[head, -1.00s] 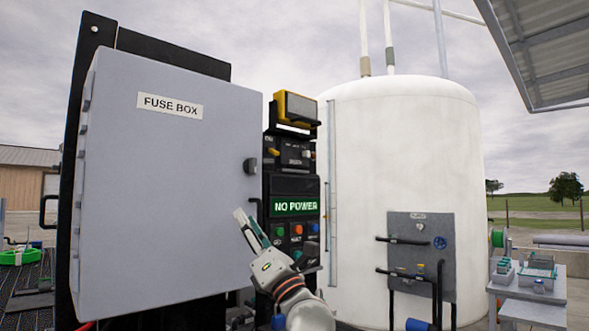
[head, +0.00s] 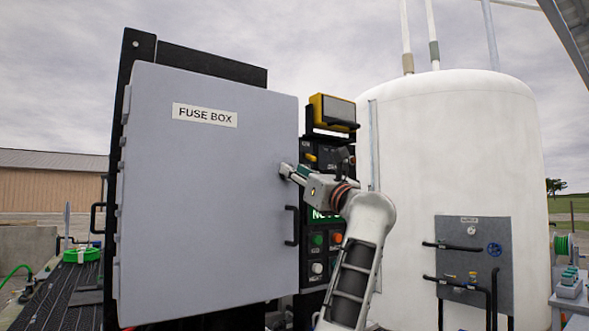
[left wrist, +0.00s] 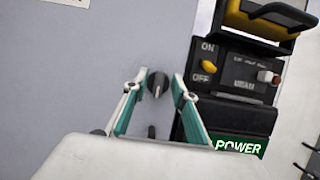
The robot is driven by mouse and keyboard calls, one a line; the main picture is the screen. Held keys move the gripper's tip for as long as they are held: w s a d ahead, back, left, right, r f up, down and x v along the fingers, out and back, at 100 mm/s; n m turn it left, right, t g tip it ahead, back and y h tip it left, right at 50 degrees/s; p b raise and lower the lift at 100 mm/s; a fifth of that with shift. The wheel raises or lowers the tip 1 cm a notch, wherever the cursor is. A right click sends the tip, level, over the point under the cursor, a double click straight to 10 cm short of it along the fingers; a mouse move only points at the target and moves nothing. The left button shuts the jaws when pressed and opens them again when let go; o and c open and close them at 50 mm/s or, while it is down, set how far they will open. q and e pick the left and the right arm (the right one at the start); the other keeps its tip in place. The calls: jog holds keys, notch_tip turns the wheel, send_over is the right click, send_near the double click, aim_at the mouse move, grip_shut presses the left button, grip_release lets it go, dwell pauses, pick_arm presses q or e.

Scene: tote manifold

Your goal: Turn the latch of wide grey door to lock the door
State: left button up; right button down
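The wide grey door (head: 205,220) carries a "FUSE BOX" label and appears closed. Its dark round latch (left wrist: 157,85) sits near the right edge of the door and shows in the left wrist view; in the head view my gripper hides it. My left gripper (head: 287,171) is at the latch's height, at the door's right edge. In the left wrist view my left gripper (left wrist: 160,76) is open, with one finger on each side of the latch. I cannot tell whether the fingers touch it. My right gripper is not in view.
A black door handle (head: 291,226) is below the latch. A control panel (head: 318,240) with buttons stands right of the door, with a yellow-framed device (head: 333,110) above it. A white tank (head: 455,150) with a grey valve panel (head: 480,235) stands further right.

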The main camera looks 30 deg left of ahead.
pick_arm(q)
jog(key=shift+w+a+r, duration=0.15)
jog(key=shift+a+r, duration=0.05)
jog(key=shift+a, duration=0.3)
grip_shut()
